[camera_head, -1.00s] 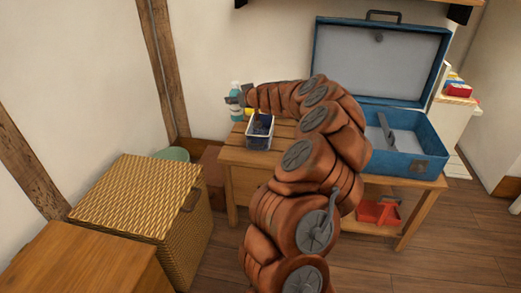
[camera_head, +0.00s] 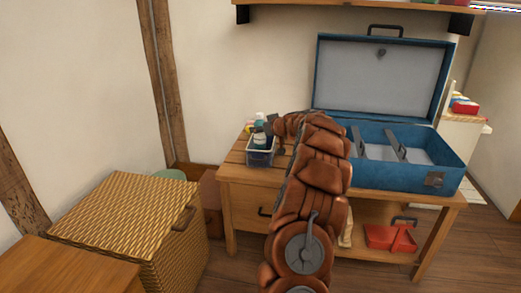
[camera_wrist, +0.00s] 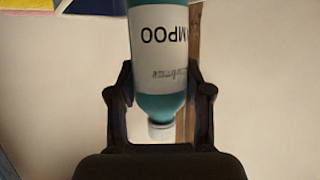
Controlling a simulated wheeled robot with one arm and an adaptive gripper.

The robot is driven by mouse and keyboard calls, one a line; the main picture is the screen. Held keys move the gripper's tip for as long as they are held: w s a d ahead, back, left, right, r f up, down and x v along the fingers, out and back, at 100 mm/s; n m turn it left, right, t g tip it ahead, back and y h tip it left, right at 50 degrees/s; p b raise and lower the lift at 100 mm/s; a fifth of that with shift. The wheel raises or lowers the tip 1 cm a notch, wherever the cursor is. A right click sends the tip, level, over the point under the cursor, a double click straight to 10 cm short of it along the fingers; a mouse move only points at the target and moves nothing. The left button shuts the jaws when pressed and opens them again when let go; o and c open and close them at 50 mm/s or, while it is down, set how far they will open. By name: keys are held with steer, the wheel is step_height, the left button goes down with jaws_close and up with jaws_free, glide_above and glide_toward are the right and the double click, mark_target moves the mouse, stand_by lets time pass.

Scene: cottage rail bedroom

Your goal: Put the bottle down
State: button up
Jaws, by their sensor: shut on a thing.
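The bottle (camera_head: 259,141) is teal with a white cap and stands about upright at the small bin, in the head view. It also fills the wrist view (camera_wrist: 160,103), where its white label reads "MPOO" upside down. My gripper (camera_head: 269,128) is shut on the bottle, with one finger on each side of it in the wrist view (camera_wrist: 160,76). The small white-rimmed bin (camera_head: 261,158) is on the left end of the wooden bench. The bottle's lower part is at or over this bin; I cannot tell whether it touches the bottom.
An open blue suitcase (camera_head: 440,169) takes up the right of the bench (camera_head: 236,171). A yellow thing shows beside the bottle. A woven hamper (camera_head: 125,215) stands to the left, and a red crate (camera_head: 385,238) is on the lower shelf. Bench slats left of the bin are bare.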

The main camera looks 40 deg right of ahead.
mark_target(264, 141)
steer(key=shift+f+b, duration=0.9)
steer(key=shift+f, duration=2)
steer(key=shift+f, duration=0.15)
steer(key=o, duration=1.4)
steer(key=shift+c, duration=0.2)
steer(key=shift+r, duration=0.25)
steer(key=p+v, duration=0.2)
steer(key=v, duration=1)
steer(key=shift+f, duration=0.2)
steer(key=shift+s, duration=0.1)
